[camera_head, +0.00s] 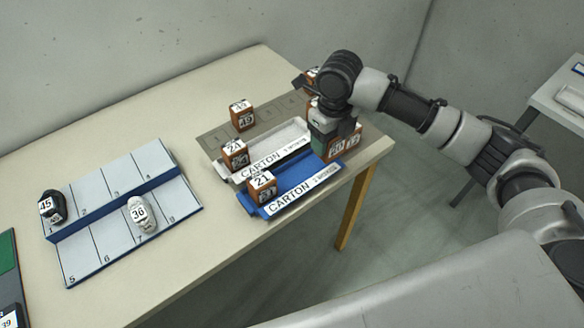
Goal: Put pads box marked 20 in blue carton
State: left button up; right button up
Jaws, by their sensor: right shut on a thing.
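The blue carton (300,187) is a shallow tray with a white CARTON label, near the table's right edge. An orange-brown box marked 21 (262,187) stands in its left end. The gripper hides part of this box. My left gripper is not in view.
A white carton (275,148) lies just behind the blue one, with a box (235,154) in its left end. A box marked 49 (241,116) stands on a grey numbered mat (268,112). A shoe rack (105,215) with two shoes is at left; bare table lies between.

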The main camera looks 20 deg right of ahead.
jog(key=a+f, duration=0.1)
jog(key=a, duration=0.1)
jog(key=w+a+f, duration=0.1)
jog(key=a+f, duration=0.1)
jog(key=a, duration=0.1)
jog(key=a+f+p, duration=0.1)
jog(key=a+f, duration=0.1)
jog(key=a, duration=0.1)
jog(key=shift+w+a, duration=0.15)
jog(key=shift+w, duration=0.25)
notch_tip(320, 180, down, 4)
jog(key=shift+r+p, duration=0.1)
jog(key=shift+p, duration=0.3)
jog(key=shift+f, duration=0.25)
jog(key=o, duration=0.9)
jog(key=shift+o, duration=0.2)
jog(key=shift+r, duration=0.1)
notch_tip(320, 180, up, 12)
jog(key=shift+b, duration=0.45)
